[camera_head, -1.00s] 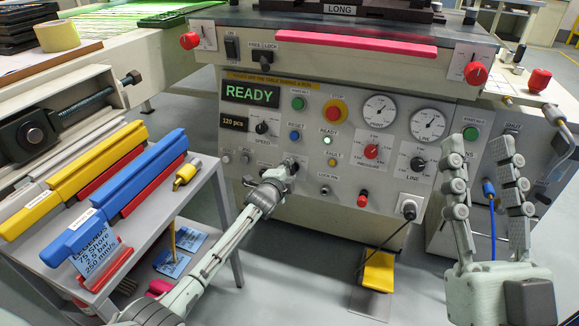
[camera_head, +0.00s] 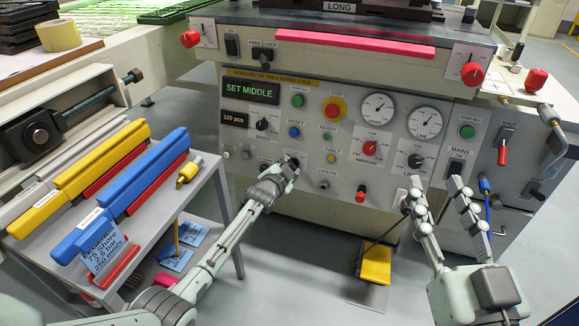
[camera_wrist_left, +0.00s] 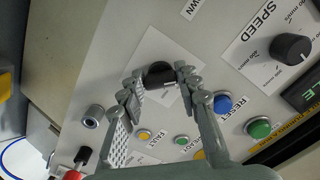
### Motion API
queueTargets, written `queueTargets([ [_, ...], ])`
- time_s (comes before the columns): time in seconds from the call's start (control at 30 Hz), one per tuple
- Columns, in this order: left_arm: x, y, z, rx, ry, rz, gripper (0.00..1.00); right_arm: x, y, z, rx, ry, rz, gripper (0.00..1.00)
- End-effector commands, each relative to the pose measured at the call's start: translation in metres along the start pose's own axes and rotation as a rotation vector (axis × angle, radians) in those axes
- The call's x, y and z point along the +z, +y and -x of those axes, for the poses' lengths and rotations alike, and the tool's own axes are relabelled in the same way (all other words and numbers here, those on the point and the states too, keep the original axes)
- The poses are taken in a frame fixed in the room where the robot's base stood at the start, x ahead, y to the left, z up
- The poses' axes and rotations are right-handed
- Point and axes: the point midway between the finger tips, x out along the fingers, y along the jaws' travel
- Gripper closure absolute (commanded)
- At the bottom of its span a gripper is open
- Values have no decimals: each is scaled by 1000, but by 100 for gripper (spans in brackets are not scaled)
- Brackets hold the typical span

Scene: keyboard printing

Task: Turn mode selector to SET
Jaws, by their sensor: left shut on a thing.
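The mode selector is a black knob on the grey control panel (camera_head: 330,118), left of the lock-pin switch. In the left wrist view the knob (camera_wrist_left: 158,73) sits between the fingertips of my left gripper (camera_wrist_left: 158,84). In the head view my left gripper (camera_head: 289,166) is shut on the knob and covers most of it and its label. The panel's display (camera_head: 251,91) reads "SET MIDDLE" in green. My right gripper (camera_head: 434,186) is open and empty, in front of the panel's lower right, with its fingers apart.
A side table (camera_head: 215,172) on the left carries yellow and blue squeegee bars (camera_head: 115,195). The speed knob (camera_wrist_left: 290,47), reset button (camera_wrist_left: 223,104) and a green button (camera_wrist_left: 259,128) lie near my left gripper. A yellow pedal (camera_head: 376,265) is on the floor.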

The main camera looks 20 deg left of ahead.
Motion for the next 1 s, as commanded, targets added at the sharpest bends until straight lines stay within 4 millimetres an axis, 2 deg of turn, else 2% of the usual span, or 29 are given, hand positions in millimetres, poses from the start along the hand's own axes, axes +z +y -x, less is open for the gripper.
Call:
queueTargets([
  [0.37,1,-1,0,-1,-2,9,96,2,0,0,1,-7,1,60],
  [0.4,1,-1,0,-1,-2,9,66,2,0,0,1,-6,1,60],
  [0.57,1,-1,0,-1,-1,8,47,1,0,0,0,-6,1,60],
  [0.87,0,0,1,0,0,6,47,1,1,0,2,-5,2,60],
  [1.0,1,0,9,-1,1,6,47,2,1,0,2,-5,2,60],
])
